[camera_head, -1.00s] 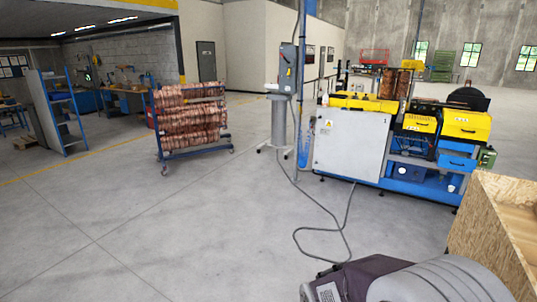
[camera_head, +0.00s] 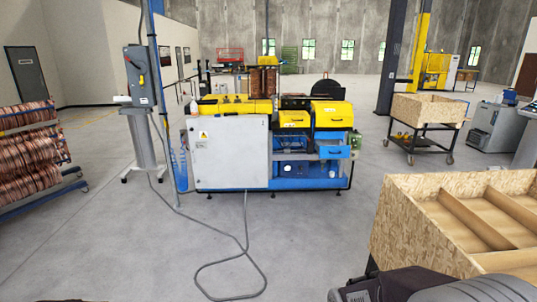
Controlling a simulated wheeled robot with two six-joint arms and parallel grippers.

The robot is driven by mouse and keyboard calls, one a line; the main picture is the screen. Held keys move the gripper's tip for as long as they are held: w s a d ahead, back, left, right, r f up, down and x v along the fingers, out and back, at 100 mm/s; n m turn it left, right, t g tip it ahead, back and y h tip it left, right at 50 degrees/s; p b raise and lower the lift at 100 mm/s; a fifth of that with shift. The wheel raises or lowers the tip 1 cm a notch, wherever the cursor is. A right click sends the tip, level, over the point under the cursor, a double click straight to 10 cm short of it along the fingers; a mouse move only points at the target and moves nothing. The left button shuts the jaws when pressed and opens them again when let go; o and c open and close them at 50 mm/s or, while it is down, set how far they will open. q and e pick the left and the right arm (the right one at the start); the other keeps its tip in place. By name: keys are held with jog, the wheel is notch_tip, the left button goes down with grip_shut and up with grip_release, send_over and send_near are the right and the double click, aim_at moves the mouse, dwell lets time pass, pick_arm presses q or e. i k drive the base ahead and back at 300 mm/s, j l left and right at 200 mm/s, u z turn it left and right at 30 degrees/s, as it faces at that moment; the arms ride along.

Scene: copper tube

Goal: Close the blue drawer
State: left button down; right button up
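The blue drawer (camera_head: 336,152) is on the right side of the blue, yellow and white machine (camera_head: 232,155), below a yellow drawer. It is a small blue front with a dark handle and seems to stick out a little; how far it is open is too small to tell. The machine stands some distance ahead across the floor. Neither of my grippers is in view.
A wooden crate (camera_head: 408,232) with dividers is close at the lower right. A hose (camera_head: 246,240) loops on the floor before the machine. A rack of copper tube (camera_head: 30,150) stands left, a wooden cart (camera_head: 428,110) back right. The floor ahead is mostly clear.

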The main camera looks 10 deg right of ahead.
aim_at(326, 149)
jog(key=i+z, duration=0.1)
jog(key=i, duration=0.55)
jog(key=i+z, duration=0.15)
jog(key=i, duration=0.5)
jog(key=i+z, duration=0.1)
jog(key=i, duration=0.55)
jog(key=i+j+z, duration=0.15)
jog(key=i, duration=0.5)
jog(key=i+j+z, duration=0.1)
jog(key=i, duration=0.55)
jog(key=i+z, duration=0.35)
jog(key=i, duration=0.15)
jog(key=i+z, duration=0.4)
jog(key=i+j+z, duration=0.35)
jog(key=i, duration=0.25)
jog(key=i+j+z, duration=0.7)
jog(key=i+j, duration=0.1)
jog(key=i, duration=0.1)
